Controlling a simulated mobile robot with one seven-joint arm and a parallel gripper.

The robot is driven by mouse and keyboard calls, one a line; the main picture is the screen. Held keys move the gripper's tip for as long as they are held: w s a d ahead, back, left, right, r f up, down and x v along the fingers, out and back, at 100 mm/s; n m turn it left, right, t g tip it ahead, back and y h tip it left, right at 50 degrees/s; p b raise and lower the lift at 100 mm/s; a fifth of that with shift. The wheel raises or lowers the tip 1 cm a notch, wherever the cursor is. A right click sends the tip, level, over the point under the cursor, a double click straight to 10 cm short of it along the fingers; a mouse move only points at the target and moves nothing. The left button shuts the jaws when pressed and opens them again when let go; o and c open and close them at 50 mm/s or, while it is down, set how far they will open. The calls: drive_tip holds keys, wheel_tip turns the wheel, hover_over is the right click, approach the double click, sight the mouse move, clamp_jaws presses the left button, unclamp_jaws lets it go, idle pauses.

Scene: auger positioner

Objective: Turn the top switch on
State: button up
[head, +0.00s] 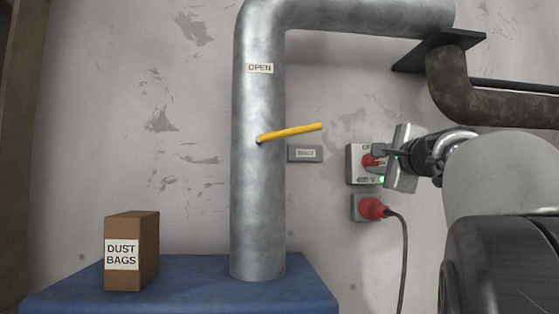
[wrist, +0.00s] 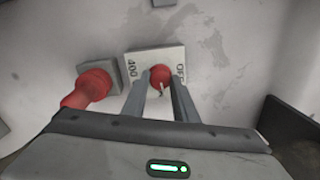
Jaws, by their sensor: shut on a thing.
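The top switch is a red knob (head: 369,160) on a pale box (head: 353,166) on the wall, with "OFF" above and "400 V" below. A small green light shows at the box's lower right. In the wrist view the red knob (wrist: 160,74) sits between my two finger tips, and the box's face (wrist: 137,62) shows the labels sideways. My gripper (head: 380,160) reaches in from the right and is shut on the knob; it also shows in the wrist view (wrist: 160,88). The fingers hide part of the knob and box.
A red plug (head: 372,208) with a hanging cable is in a socket just below the box. A grey pipe (head: 258,210) with a yellow lever (head: 292,132) stands left. A dust bags box (head: 148,250) sits on a blue surface (head: 200,270). A dark bracket (head: 435,52) is above.

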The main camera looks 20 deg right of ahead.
drive_tip(key=shift+r+m+p, duration=0.15)
drive_tip(key=shift+m+p, duration=0.15)
drive_tip(key=shift+m, duration=0.9)
drive_tip(key=o, duration=1.1)
drive_tip(key=shift+c, duration=0.2)
drive_tip(key=shift+s, duration=0.1)
